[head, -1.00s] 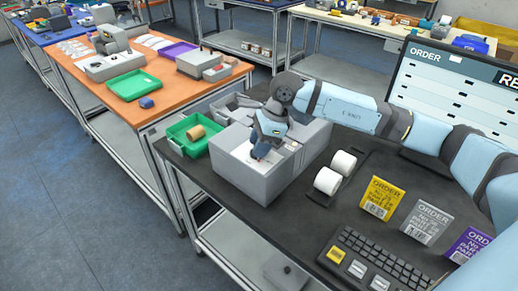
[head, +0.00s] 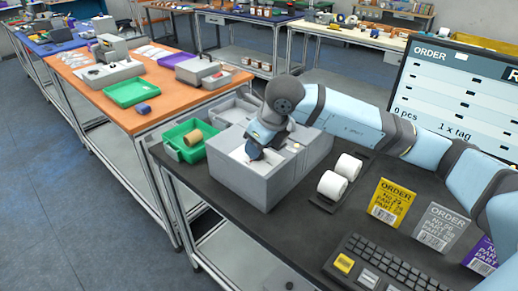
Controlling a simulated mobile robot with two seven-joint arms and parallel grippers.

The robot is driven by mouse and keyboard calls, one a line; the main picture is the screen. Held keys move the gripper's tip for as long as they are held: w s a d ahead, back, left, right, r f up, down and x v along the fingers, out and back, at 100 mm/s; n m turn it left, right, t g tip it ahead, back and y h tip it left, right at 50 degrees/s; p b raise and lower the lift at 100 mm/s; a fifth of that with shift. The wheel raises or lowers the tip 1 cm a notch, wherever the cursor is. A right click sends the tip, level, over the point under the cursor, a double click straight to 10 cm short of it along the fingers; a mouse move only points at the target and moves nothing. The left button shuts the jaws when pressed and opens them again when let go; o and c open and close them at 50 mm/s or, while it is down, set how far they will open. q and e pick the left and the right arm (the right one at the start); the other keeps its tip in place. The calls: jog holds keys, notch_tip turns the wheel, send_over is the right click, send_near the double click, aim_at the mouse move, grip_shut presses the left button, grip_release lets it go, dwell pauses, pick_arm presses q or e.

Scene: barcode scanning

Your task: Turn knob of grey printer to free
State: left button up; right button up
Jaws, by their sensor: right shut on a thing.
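The grey printer (head: 240,181) stands on the dark table, left of the paper rolls. My right gripper (head: 254,154) reaches down into the top of the printer, its arm coming in from the right. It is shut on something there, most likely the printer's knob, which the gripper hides. A small light button (head: 295,147) shows on the printer's top, right of the gripper. My left gripper is not in view.
A green bin (head: 185,150) with a brown roll (head: 194,138) sits left of the printer. Two white paper rolls (head: 332,184), order cards (head: 388,203), a keyboard (head: 385,265) and a screen (head: 450,100) stand to the right. The table's front-left edge is close to the printer.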

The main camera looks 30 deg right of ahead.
jog(key=shift+m, duration=0.6)
jog(key=o, duration=0.9)
jog(key=v, duration=1.4)
jog(key=shift+a, duration=0.25)
